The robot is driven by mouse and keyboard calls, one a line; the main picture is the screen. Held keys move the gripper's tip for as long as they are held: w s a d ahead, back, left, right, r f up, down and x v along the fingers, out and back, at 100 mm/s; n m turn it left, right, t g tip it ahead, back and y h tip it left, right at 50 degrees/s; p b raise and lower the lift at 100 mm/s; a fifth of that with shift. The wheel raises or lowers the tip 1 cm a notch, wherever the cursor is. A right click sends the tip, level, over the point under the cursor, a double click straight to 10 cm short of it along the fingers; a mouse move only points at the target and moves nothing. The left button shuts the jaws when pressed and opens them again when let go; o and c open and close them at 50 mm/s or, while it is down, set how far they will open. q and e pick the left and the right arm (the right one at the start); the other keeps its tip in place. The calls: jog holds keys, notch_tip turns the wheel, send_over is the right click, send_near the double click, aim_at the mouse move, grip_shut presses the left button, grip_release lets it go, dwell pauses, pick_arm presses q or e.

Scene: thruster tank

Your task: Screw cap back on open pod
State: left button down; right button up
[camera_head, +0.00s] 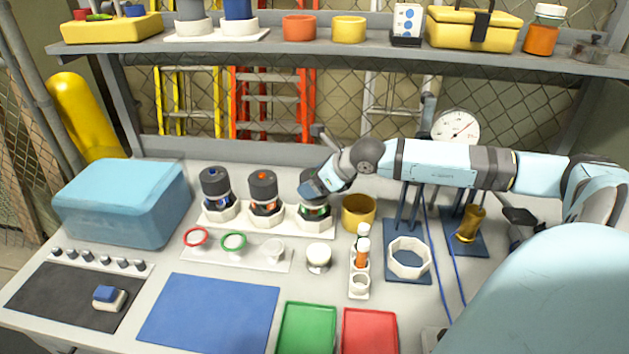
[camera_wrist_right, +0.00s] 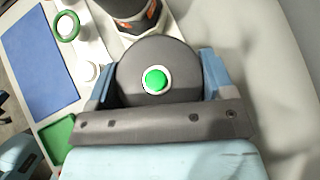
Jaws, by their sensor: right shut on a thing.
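Three dark-capped pods stand in white holders at the back of the bench: one with a blue mark (camera_head: 215,184), one with an orange-red mark (camera_head: 263,188), and a green one (camera_head: 314,211). My right gripper (camera_head: 316,187) is at the top of the green pod. In the right wrist view my right gripper (camera_wrist_right: 160,80) is shut around a round dark grey cap (camera_wrist_right: 130,70) with a green centre button. The cap is at the green pod's top; whether it is seated is hidden by the gripper. My left gripper is not in view.
A brass-coloured cup (camera_head: 358,212) stands right of the green pod. A blue mat (camera_head: 208,313), green tray (camera_head: 307,328) and red tray (camera_head: 369,331) lie in front.

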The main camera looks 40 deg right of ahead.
jog(key=shift+f, duration=0.2)
jog(key=shift+f+b, duration=0.2)
jog(key=shift+b, duration=0.15)
jog(key=shift+f+b, duration=0.45)
jog(key=shift+b, duration=0.1)
dwell(0.3)
jog(key=o, duration=1)
